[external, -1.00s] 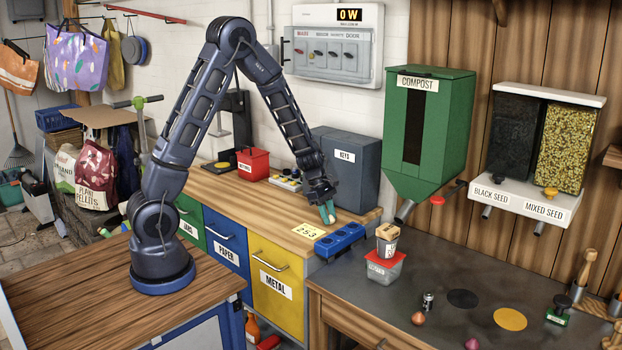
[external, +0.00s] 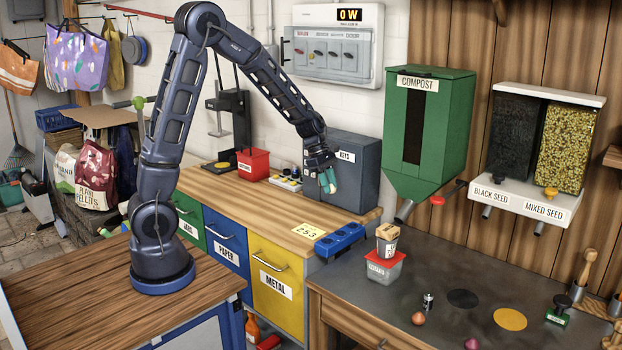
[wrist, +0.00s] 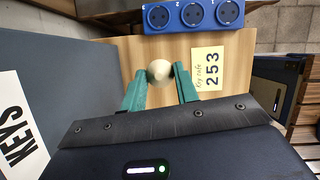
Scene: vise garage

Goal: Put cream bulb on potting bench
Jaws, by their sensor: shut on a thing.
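The cream bulb (wrist: 159,71) is a pale round thing between the two green fingertips of my gripper (wrist: 160,82) in the wrist view. My gripper is shut on it. In the external view my gripper (external: 328,182) hangs above the wooden counter, in front of the grey keys box, with the bulb mostly hidden by the fingers. The potting bench (external: 455,322) is the dark-topped bench at the lower right, to the right of my gripper. A brownish bulb (external: 418,318) and a purple bulb (external: 472,343) lie on it.
The keys box (external: 350,175) stands close beside my gripper. A blue socket block (external: 340,241) sits at the counter's edge. On the bench are a red-lidded tub (external: 384,267) with a cup on top, a battery (external: 428,302), a black disc (external: 463,298) and a yellow disc (external: 510,319).

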